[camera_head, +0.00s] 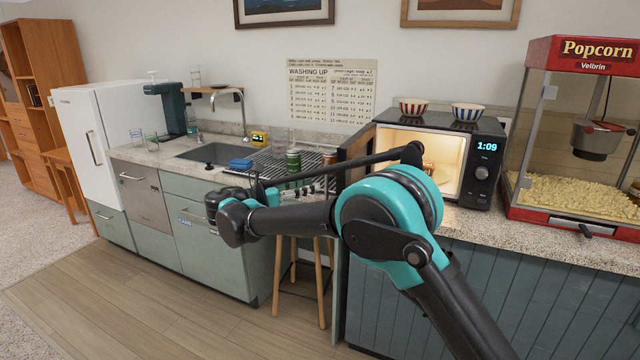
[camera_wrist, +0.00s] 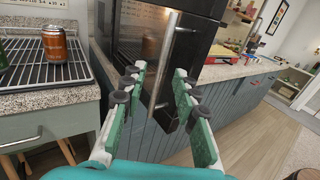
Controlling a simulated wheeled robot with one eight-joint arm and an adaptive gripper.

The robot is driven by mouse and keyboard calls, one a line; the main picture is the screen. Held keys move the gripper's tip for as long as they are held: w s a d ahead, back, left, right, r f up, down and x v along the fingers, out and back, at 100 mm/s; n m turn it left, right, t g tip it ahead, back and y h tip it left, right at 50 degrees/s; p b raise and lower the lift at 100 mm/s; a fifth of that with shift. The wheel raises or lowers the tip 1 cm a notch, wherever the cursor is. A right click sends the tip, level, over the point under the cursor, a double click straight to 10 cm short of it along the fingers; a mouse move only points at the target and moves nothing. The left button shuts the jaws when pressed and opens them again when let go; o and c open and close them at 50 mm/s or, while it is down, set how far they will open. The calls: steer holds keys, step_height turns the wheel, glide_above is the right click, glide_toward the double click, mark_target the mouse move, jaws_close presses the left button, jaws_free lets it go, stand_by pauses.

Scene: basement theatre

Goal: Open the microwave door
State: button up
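The microwave (camera_head: 483,165) stands on the counter with its door open and its lit inside showing. Its dark door (camera_head: 356,143) is swung out to the left. In the wrist view the door (camera_wrist: 138,30) is seen close up, with its long metal handle (camera_wrist: 166,58). My gripper (camera_wrist: 158,80) is open and empty, with its fingers spread on either side of the handle in the picture. I cannot tell whether they touch it. In the head view my arm partly hides the gripper and the lower part of the door.
Two striped bowls (camera_head: 413,107) (camera_head: 467,112) sit on the microwave. A popcorn machine (camera_head: 574,206) stands to its right. Left are a drying rack with cans (camera_head: 293,160), a sink (camera_head: 222,151) and a stool (camera_head: 320,280) below. The floor (camera_head: 150,300) in front is clear.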

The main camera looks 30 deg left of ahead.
steer(key=shift+v, duration=2.75)
